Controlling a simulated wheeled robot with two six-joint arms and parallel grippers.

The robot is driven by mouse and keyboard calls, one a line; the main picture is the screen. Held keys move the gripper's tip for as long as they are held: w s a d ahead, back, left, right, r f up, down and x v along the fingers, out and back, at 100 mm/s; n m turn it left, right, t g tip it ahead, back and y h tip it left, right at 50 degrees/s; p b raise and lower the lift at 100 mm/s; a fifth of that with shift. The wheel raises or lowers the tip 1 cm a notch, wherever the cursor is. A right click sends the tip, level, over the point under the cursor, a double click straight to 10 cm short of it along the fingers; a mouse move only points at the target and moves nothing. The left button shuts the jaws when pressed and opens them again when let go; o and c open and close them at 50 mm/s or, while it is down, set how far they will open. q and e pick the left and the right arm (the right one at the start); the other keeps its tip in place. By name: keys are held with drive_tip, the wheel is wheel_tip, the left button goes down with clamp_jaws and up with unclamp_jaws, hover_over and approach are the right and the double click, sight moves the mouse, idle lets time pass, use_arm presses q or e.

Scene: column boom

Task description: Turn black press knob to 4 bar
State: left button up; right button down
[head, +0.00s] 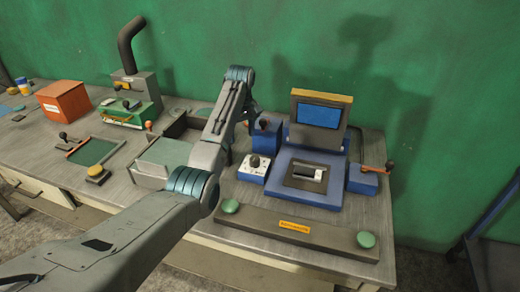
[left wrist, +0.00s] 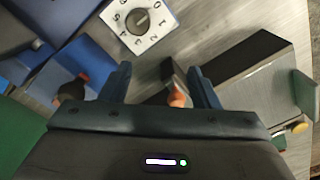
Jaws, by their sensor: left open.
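The black press knob (head: 255,161) sits on a white dial plate on the front-left of the blue press (head: 303,178). In the left wrist view the knob (left wrist: 140,20) shows near the top edge, with digits printed around it; I cannot tell for certain which digit it points to. My left gripper (left wrist: 160,86) is open, its two fingers apart with nothing clearly between them. It is apart from the knob, which lies beyond the fingertips. In the head view the gripper is mostly hidden behind my arm, just left of the dial. My right gripper is not in view.
A blue box with a black ball lever (head: 266,132) stands behind the dial. A blue box with an orange lever (head: 363,178) is at the press's right. A front bar (head: 295,228) carries green buttons. A grey open box (head: 160,158) lies left of my arm; an orange box (head: 64,103) stands farther left.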

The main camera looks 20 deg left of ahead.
use_arm(q)
hover_over(255, 158)
drive_tip(key=shift+m, duration=0.3)
wheel_tip(255, 158, down, 9)
drive_tip(key=p, duration=0.2)
drive_tip(key=shift+r+p, duration=0.1)
drive_tip(key=shift+p, duration=0.3)
drive_tip(key=shift+f, duration=0.5)
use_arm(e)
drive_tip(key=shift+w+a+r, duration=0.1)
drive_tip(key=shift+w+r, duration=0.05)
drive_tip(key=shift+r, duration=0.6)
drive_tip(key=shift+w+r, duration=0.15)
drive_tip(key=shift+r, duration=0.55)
use_arm(q)
drive_tip(key=shift+c, duration=0.3)
drive_tip(key=c, duration=0.9)
